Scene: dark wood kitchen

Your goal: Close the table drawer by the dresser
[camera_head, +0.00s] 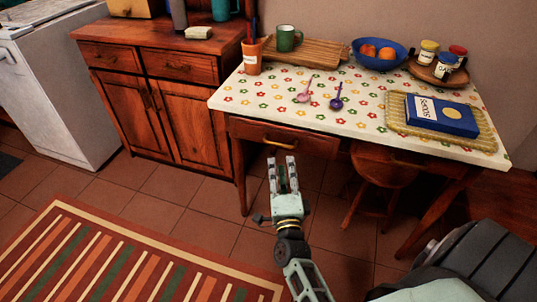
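The table drawer (310,142) has a dark wood front with a brass-coloured handle (280,141). It sits under the left part of the table (225,99), on the side by the dresser (185,120). I cannot tell from this angle how far the drawer stands out. My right gripper (282,160) points toward the drawer front, just below the handle in the picture. Its two fingers are apart with nothing between them, and it appears clear of the drawer. My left gripper is not in view.
A wooden stool (384,171) is tucked under the table's right part. A striped rug (120,262) lies on the tiled floor at the lower left. A blue box (441,116), a fruit bowl (362,60) and an orange cup (251,58) stand on the table.

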